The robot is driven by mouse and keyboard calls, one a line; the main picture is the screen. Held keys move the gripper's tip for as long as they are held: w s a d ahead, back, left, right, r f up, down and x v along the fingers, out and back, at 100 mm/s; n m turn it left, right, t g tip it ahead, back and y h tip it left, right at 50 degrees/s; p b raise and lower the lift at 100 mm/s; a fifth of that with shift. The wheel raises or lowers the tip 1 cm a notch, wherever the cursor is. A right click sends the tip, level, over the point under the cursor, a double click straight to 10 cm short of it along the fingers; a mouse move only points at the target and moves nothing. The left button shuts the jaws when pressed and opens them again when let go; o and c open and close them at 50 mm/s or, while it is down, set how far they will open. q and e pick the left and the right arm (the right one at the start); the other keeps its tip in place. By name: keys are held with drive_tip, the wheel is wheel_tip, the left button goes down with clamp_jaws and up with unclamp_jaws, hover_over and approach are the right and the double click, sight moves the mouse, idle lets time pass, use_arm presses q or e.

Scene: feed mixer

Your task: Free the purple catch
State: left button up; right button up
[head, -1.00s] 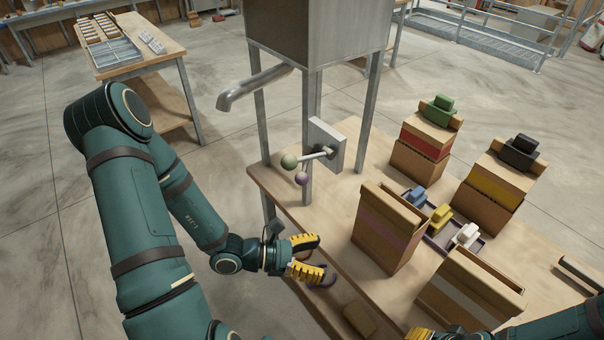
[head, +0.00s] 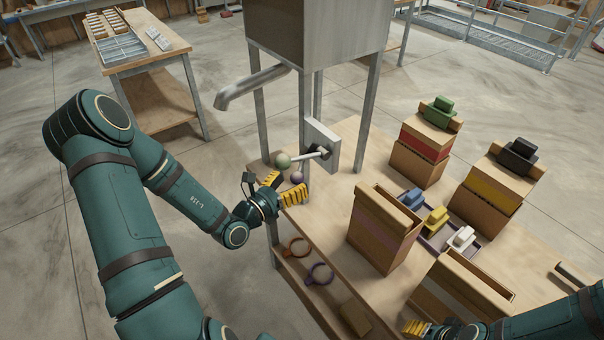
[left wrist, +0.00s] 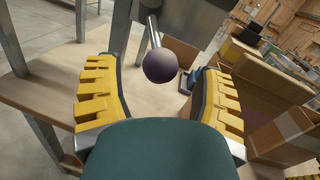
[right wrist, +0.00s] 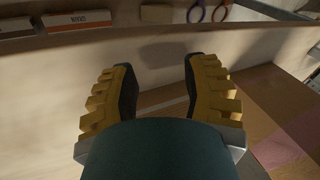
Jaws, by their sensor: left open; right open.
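The purple catch is a purple ball knob (head: 297,177) beside the grey plate on the mixer's front leg. My left gripper (head: 285,188) is open at the purple knob. In the left wrist view the purple knob (left wrist: 161,66) lies between the spread fingers on a thin rod, with gaps on both sides; I cannot tell its depth against the fingertips. My right gripper (head: 415,327) is open and empty; its fingers also show in the right wrist view (right wrist: 160,80).
The mixer's metal hopper (head: 315,40) and spout (head: 255,86) stand above. Cardboard boxes (head: 380,240) and a tray of coloured blocks cover the table's right side. An orange ring (head: 299,247) and a purple ring (head: 320,274) are at the lower shelf.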

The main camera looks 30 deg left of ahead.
sight(301, 168)
use_arm(q)
drive_tip(key=w, duration=0.2)
drive_tip(key=w+d, duration=0.1)
drive_tip(key=w, duration=0.1)
drive_tip(key=shift+w, duration=0.2)
